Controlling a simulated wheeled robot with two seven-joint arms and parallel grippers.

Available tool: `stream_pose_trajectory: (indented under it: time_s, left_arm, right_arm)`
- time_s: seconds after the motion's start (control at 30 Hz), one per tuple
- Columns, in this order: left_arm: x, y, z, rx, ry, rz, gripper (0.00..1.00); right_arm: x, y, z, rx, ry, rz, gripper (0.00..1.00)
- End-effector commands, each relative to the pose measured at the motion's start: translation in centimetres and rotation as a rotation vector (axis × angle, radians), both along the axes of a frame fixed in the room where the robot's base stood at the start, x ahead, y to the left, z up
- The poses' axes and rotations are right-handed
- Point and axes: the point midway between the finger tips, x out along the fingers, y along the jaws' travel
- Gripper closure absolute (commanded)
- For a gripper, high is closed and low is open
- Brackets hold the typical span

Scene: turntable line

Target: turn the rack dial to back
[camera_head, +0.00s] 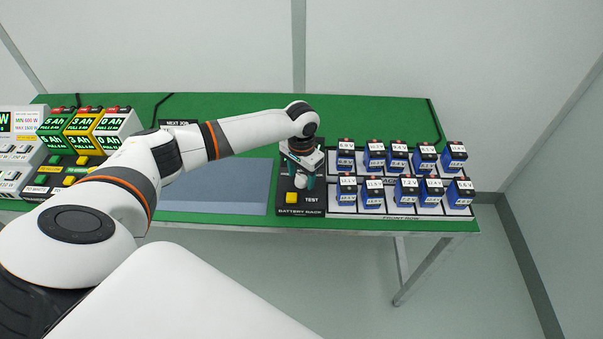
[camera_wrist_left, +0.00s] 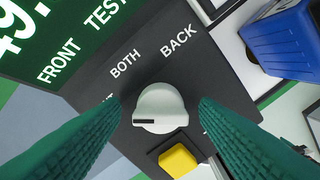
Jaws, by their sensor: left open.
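The rack dial (camera_wrist_left: 160,108) is a white round knob on the dark battery rack panel (camera_head: 287,211). Its dark mark points left in the left wrist view, on the side of a label partly hidden by a finger. The labels BOTH and BACK stand above it, BACK at the upper right. My left gripper (camera_head: 301,180) is over the panel. In the left wrist view its two green fingers (camera_wrist_left: 158,104) stand open on either side of the dial, with gaps visible. My right gripper is not in view.
A yellow button (camera_wrist_left: 178,160) sits close to the dial, also in the head view (camera_head: 291,197). Several blue batteries (camera_head: 374,192) stand in two rows to the right. A grey-blue mat (camera_head: 225,185) lies left of the panel.

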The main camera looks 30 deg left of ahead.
Motion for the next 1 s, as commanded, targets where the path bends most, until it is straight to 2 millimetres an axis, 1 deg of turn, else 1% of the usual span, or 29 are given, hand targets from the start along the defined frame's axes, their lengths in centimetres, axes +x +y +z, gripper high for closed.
stream_pose_trajectory:
  time_s: [0.1, 0.33, 0.57, 0.6, 0.83, 1.0]
  left_arm:
    - [-0.02, -0.02, -0.42, 0.0, 0.0, 0.0, 0.44]
    - [-0.02, -0.03, -0.46, 0.0, 0.0, -0.001, 0.44]
    - [-0.01, -0.03, -0.43, 0.0, 0.0, -0.001, 0.82]
    - [0.0, -0.03, -0.43, 0.0, 0.0, -0.001, 0.89]
    - [0.0, -0.03, -0.34, 0.0, 0.0, -0.018, 0.89]
    - [0.0, -0.06, -0.23, -0.001, 0.0, -0.078, 0.89]
  right_arm:
    - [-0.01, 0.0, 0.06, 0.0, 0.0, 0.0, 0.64]
    - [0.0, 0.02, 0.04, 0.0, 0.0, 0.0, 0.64]
    - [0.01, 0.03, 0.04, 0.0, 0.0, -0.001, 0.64]
    - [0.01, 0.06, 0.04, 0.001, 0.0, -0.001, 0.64]
    - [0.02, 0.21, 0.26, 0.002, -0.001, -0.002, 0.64]
    - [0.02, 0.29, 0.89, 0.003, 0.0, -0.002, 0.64]
